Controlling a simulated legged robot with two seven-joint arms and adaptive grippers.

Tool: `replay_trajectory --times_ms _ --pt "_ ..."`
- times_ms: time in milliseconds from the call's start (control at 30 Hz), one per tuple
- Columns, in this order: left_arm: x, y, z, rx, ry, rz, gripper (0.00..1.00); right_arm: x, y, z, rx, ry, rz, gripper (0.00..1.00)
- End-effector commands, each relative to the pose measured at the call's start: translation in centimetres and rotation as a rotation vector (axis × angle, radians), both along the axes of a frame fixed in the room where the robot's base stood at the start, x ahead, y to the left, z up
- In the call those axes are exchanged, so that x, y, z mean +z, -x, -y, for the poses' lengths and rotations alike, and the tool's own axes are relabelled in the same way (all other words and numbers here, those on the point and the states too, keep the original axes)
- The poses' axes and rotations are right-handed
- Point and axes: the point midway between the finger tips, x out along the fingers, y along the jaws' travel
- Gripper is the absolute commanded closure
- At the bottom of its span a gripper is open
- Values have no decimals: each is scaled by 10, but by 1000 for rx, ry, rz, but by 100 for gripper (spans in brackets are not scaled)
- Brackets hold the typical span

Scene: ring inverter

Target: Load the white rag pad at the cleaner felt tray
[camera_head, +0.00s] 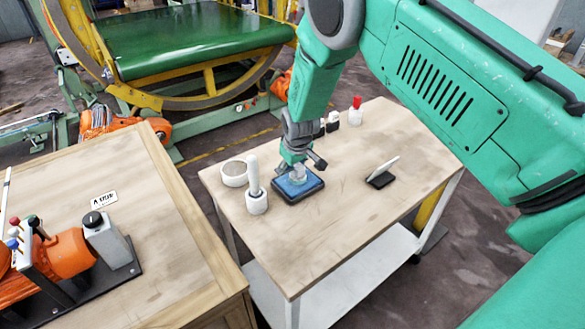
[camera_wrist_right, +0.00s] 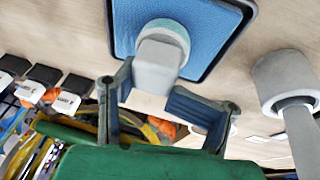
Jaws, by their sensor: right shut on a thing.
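The white rag pad (camera_head: 298,174) is at the blue felt of the cleaner felt tray (camera_head: 317,181), a dark-rimmed square tray on the table. In the right wrist view the pad (camera_wrist_right: 160,53) shows as a pale block handle on a round head with a pale green band. The head is over the blue felt (camera_wrist_right: 205,35); I cannot tell whether it touches. My right gripper (camera_head: 300,165) points down above the tray, shut on the pad's handle. Its two fingers (camera_wrist_right: 160,92) show on either side of the handle. My left gripper is not in view.
A white holder (camera_head: 257,204) with an upright white handle stands left of the tray, beside a round dish (camera_head: 234,174). A tilted white plate on a black stand (camera_head: 381,179) is to the right. Behind stands a red-topped bottle (camera_head: 355,115). The table's front is clear.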

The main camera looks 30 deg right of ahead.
Motion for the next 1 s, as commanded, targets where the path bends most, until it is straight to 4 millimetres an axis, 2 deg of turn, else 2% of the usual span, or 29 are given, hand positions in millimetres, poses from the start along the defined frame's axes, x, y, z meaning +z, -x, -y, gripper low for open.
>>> replay_trajectory --times_ms 367,1000 --pt "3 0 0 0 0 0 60 1 2 0 -1 -2 -5 88" --pt "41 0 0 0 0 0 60 54 1 0 -1 -1 -2 88"
